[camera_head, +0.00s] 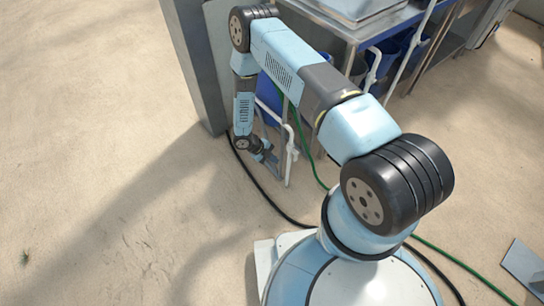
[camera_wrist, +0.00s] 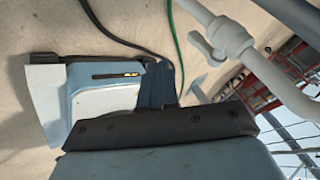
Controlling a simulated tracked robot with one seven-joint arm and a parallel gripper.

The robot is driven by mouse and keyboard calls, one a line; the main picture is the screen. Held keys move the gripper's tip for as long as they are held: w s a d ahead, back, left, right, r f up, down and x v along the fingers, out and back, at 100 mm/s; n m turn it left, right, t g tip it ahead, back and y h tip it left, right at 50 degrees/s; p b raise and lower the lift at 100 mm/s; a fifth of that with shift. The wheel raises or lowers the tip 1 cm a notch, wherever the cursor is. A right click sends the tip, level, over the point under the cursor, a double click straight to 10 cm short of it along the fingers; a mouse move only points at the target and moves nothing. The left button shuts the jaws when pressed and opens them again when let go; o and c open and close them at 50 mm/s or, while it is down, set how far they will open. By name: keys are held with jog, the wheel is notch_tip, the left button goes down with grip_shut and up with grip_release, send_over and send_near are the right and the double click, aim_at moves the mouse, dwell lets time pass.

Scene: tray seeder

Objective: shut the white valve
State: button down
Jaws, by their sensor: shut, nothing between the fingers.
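The white valve (camera_wrist: 226,40) shows in the wrist view at the upper right, set in a white pipe that runs slantwise to the right edge. A small white handle (camera_wrist: 204,50) sticks out on its left side. My gripper (camera_wrist: 160,72) is shut and empty, its dark fingers left of and below the valve in the picture, apart from it. In the head view my gripper (camera_head: 270,160) hangs low beside a thin white upright pipe (camera_head: 290,155). The valve itself is too small to make out clearly there.
A metal bench (camera_head: 355,35) with blue bins (camera_head: 388,58) and more white pipes (camera_head: 375,72) stands behind. A grey post (camera_head: 195,65) rises left of my arm. A green hose (camera_head: 312,165) and a black hose (camera_head: 262,190) lie on the floor. The left floor is clear.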

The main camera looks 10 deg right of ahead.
aim_at(296, 156)
jog(key=w+d+f, duration=0.1)
jog(key=d+f, duration=0.4)
jog(key=d, duration=0.2)
jog(key=shift+w+d, duration=0.15)
jog(key=shift+w, duration=0.1)
jog(key=shift+d, duration=0.15)
